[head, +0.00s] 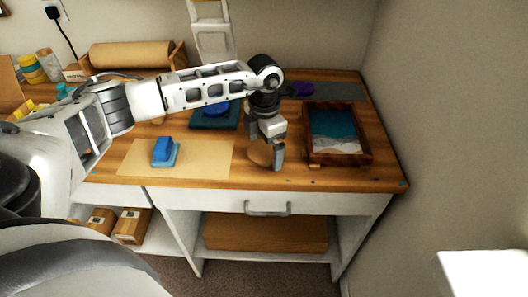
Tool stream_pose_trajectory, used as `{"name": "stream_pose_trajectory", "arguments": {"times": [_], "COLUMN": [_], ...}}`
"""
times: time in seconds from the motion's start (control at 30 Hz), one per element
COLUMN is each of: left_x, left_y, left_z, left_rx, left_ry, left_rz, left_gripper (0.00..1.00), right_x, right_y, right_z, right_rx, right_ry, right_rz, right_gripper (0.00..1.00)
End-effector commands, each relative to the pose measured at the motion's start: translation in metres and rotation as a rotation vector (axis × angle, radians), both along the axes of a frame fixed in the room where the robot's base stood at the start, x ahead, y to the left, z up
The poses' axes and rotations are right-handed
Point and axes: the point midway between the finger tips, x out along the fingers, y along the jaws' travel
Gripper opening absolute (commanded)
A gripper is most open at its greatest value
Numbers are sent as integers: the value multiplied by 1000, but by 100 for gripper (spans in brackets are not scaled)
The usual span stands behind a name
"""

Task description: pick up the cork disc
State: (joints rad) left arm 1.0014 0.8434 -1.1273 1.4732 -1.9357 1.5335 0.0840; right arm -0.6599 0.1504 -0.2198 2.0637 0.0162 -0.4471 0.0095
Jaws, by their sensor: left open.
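The cork disc (259,154) is a tan round piece on the wooden worktop, in the middle of the head view near the front edge. My left gripper (266,150) points down over it with its jaws open. One finger stands in front of the disc's right side and hides part of it. I cannot tell whether the fingers touch the disc or how far above the worktop they are. My right gripper is out of view.
A framed blue-and-white resin tray (364,159) stands just right of the gripper. A blue block on a light blue base (163,153) sits on brown paper (208,170) to the left. A dark blue board (203,122) with a blue round item lies behind.

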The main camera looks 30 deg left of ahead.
Motion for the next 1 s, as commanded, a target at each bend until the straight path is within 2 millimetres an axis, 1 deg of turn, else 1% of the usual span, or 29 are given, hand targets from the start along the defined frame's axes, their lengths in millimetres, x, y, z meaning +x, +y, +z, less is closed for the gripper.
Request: {"name": "stream_pose_trajectory", "arguments": {"times": [0.2, 0.23, 0.27, 0.3, 0.4, 0.53, 0.57, 0.77, 0.9, 0.93, 1.0], "left_x": [0, 0, 0, 0, 0, 0, 0, 0, 0, 1, 1], "left_y": [0, 0, 0, 0, 0, 0, 0, 0, 0, 0, 0], "left_z": [0, 0, 0, 0, 0, 0, 0, 1, 9, 9, 17], "left_rx": [0, 0, 0, 0, 0, 0, 0, 0, 0, -1, 0], "left_ry": [0, 0, 0, 0, 0, 0, 0, 0, -1, -2, -4], "left_rz": [0, 0, 0, 0, 0, 0, 0, 0, 0, 0, 0], "left_gripper": [100, 97, 89, 78, 53, 53, 50, 50, 50, 50, 50], "right_x": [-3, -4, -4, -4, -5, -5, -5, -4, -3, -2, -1], "right_y": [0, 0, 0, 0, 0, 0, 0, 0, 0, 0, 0], "right_z": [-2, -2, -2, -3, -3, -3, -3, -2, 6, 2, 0], "right_rx": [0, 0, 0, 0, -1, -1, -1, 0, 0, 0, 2], "right_ry": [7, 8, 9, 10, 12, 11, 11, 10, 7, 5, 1], "right_rz": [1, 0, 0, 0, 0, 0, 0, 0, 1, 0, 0], "right_gripper": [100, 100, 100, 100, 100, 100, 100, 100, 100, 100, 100]}}
